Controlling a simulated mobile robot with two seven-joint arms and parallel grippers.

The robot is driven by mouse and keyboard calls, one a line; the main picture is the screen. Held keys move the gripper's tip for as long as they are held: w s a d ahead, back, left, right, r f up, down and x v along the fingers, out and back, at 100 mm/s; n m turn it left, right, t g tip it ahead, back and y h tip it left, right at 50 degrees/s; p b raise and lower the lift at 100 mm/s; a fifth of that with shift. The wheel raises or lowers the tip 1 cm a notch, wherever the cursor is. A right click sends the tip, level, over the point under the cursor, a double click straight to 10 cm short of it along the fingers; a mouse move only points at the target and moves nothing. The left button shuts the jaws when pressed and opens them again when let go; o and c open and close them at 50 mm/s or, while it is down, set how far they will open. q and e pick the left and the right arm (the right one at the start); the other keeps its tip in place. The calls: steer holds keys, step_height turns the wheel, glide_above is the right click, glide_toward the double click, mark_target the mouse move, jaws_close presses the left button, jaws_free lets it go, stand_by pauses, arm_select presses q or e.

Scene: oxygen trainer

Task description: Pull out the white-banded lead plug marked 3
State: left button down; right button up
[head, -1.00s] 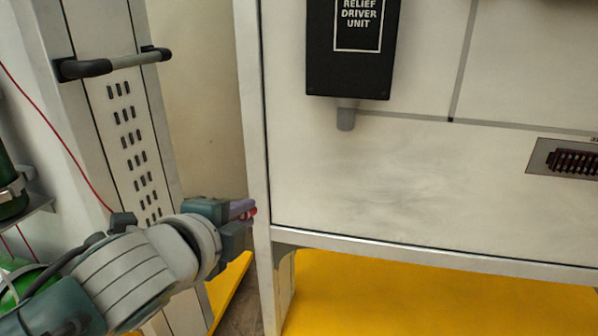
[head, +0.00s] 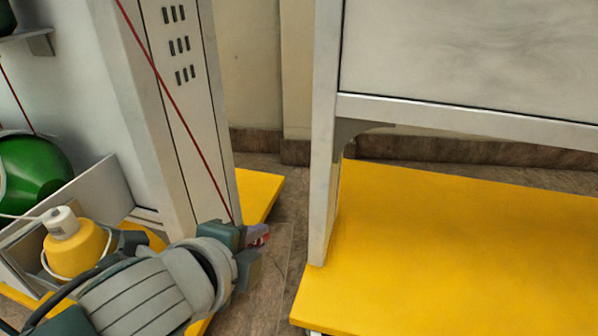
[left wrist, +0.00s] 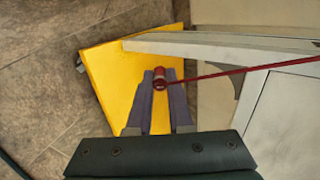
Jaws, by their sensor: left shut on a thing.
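My left gripper (head: 256,243) is shut on a red plug (head: 263,236) in the lower middle of the head view. In the left wrist view the same plug (left wrist: 160,76) sits between the fingertips and shows a pale band; no number can be read. A thin red lead (left wrist: 240,71) runs from the plug to the right edge of that view. In the head view the lead (head: 170,92) slants from the top left down to my gripper. The plug is in the air, apart from any socket that I can see. My right gripper is not in view.
A grey cabinet (head: 335,107) on a yellow base (head: 460,250) stands at the right. A pale slotted column (head: 165,130) stands behind my left arm. A yellow bottle with a white cap (head: 76,245) and a green cylinder (head: 38,168) are at the left. Brown floor shows between the bases.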

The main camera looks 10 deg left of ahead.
arm_select(q)
steer(key=c, duration=1.2)
jaws_free()
steer(key=shift+d, duration=0.1)
steer(key=shift+c, duration=0.2)
steer(key=o, duration=0.5)
steer(key=p+v, duration=0.6)
steer(key=v, duration=0.4)
steer(key=s+a+r+n+g+p, duration=0.15)
steer(key=s+r+n+p, duration=0.35)
steer(key=r+p, duration=1.1)
steer(key=s+a+r+n+g+p, duration=0.1)
steer(key=s+r+n+g+p, duration=0.35)
steer(key=r+p, duration=1.2)
steer(key=s+a+r+n+g+p, duration=0.1)
steer(key=s+r+n+p, duration=0.5)
steer(key=r+p, duration=0.95)
step_height(320, 180, up, 39)
steer(key=p, duration=3.4)
steer(key=shift+w+a+r+n+g, duration=0.15)
steer(key=shift+w+n+g, duration=0.2)
steer(key=shift+n, duration=0.1)
